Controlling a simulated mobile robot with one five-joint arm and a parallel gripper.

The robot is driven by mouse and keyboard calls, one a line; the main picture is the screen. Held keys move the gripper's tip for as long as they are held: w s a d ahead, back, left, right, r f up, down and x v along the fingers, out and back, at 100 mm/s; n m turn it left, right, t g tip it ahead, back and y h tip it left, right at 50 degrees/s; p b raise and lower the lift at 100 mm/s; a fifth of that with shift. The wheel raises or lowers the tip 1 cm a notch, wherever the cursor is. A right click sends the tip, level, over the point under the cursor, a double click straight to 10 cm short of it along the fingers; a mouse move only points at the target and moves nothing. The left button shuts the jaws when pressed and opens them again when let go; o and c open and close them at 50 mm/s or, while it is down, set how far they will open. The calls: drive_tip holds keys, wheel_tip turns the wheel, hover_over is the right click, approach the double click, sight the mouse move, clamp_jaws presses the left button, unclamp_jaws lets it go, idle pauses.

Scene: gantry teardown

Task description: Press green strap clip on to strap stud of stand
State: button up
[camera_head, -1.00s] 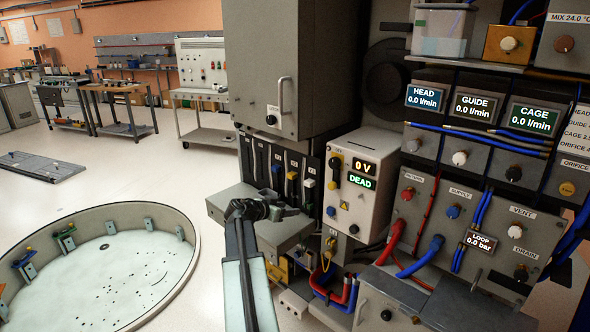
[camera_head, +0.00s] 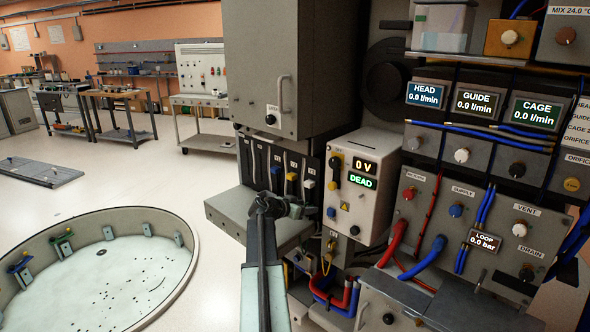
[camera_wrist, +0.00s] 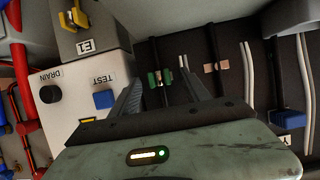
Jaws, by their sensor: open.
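The green strap clip (camera_wrist: 154,80) shows in the wrist view against a dark slotted panel (camera_wrist: 228,52). Green parts lie on both sides of a small pale piece, perhaps the strap stud; I cannot tell whether the clip is seated on it. My gripper (camera_wrist: 164,90) is open, its two dark fingers on either side of the clip in the picture. No contact with the clip can be made out. In the head view my gripper (camera_head: 288,208) is in front of the lower dark panel, and the green clip cannot be picked out there.
A pale box marked TEST and DRAIN (camera_wrist: 85,85) stands close left of the fingers. A tan clip (camera_wrist: 216,67) and white cables are to the right. In the head view, a power box reading DEAD (camera_head: 363,182) is right of my gripper; a grey ledge (camera_head: 232,210) is left.

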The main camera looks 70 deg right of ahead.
drive_tip(key=c, duration=1.2)
drive_tip(key=shift+a, duration=0.1)
drive_tip(key=shift+w+a, duration=0.35)
drive_tip(key=shift+a, duration=0.6)
drive_tip(key=shift+w+a, duration=0.4)
drive_tip(key=shift+a, duration=0.5)
drive_tip(key=shift+w+a, duration=0.35)
drive_tip(key=shift+a, duration=0.6)
